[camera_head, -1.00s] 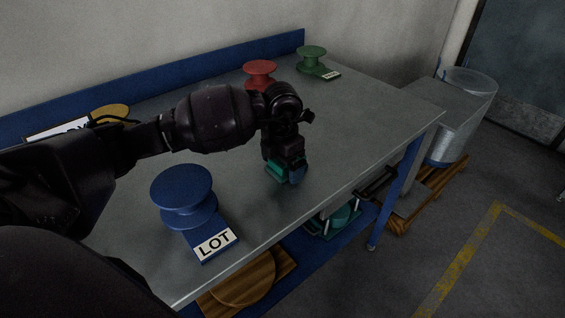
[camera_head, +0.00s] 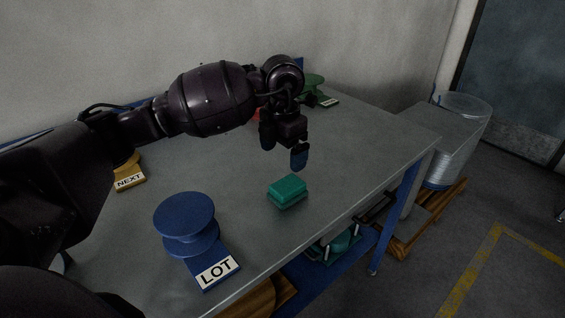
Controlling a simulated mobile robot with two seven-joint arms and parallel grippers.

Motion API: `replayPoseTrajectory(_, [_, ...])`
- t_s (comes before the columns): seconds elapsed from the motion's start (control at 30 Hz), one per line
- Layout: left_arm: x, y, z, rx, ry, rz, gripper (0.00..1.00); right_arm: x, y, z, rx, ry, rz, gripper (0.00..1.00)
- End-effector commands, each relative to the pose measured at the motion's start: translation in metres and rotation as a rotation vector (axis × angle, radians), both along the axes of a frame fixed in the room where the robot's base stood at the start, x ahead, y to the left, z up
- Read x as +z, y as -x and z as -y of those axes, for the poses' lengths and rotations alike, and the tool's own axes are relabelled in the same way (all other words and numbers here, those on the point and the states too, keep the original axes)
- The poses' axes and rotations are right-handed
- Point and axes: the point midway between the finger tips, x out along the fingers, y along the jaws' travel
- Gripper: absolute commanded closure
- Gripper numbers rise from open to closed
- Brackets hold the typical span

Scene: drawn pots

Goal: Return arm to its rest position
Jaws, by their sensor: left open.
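My left arm comes in from the left and reaches over the table. My left gripper (camera_head: 283,152) is open and empty, with its fingers pointing down above the table. A teal green block (camera_head: 287,190) lies on the table below the gripper, clear of the fingers. My right gripper does not show.
A blue spool-shaped stand (camera_head: 186,222) with a "LOT" label is at the table's front left. A yellow stand (camera_head: 130,177) labelled "NEXT", a red stand (camera_head: 256,116) and a green stand (camera_head: 314,84) are partly hidden by my arm. The grey table (camera_head: 375,138) is bare at right.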

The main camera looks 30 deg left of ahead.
Motion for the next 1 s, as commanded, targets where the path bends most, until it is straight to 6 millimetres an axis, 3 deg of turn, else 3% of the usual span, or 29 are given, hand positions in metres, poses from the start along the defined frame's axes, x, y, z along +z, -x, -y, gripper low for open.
replayPoseTrajectory(0.67, [0.009,0.000,0.000,0.000,0.000,0.004,0.05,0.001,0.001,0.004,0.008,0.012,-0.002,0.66])
replayPoseTrajectory(0.77, [0.028,0.001,0.000,0.000,0.000,0.022,0.05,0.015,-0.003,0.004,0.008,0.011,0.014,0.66])
replayPoseTrajectory(1.0, [0.110,0.007,0.000,0.001,0.001,0.083,0.05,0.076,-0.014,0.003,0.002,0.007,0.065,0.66])
